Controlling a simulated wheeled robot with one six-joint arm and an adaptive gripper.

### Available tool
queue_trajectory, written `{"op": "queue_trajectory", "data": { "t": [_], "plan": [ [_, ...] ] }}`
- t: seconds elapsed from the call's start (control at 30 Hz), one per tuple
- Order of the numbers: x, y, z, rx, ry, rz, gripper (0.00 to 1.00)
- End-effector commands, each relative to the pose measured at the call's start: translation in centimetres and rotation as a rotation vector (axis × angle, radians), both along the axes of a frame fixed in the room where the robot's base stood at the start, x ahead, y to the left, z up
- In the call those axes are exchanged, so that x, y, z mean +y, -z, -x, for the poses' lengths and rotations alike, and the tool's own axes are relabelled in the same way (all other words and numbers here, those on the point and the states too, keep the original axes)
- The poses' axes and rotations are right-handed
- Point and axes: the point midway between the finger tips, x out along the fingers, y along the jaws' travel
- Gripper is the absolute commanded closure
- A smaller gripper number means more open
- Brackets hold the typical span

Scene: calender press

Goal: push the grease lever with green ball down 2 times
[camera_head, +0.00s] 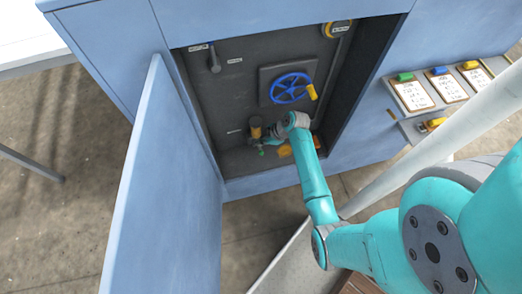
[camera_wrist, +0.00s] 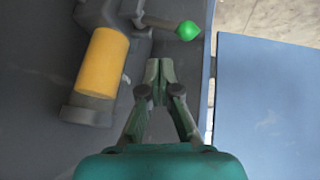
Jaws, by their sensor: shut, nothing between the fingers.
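The grease lever with the green ball (camera_wrist: 188,31) shows near the top of the wrist view; its dark rod runs left from the ball to the grease pump. The pump has a yellow cylinder (camera_wrist: 103,62) and a dark base. In the head view the green ball (camera_head: 262,153) is small, low in the open cabinet, below the yellow cylinder (camera_head: 256,127). My gripper (camera_wrist: 160,64) is shut and empty. In the wrist picture its tips lie just below the lever and left of the ball. I cannot tell whether they touch the lever.
The open blue door (camera_head: 165,185) stands left of the cabinet opening. A blue handwheel (camera_head: 290,88) with a yellow knob is on the back panel above my gripper. An orange object (camera_head: 284,150) lies right of the pump.

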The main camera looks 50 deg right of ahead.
Motion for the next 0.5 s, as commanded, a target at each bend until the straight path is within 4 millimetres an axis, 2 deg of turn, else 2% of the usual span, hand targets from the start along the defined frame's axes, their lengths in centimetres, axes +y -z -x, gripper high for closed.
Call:
{"op": "queue_trajectory", "data": {
  "t": [0.3,0.5],
  "plan": [
    [-0.6,-2.7,-0.9,-0.003,-0.001,0.001,1.0],
    [-0.7,-3.4,-1.1,0.0,-0.001,0.0,1.0]
  ]
}}
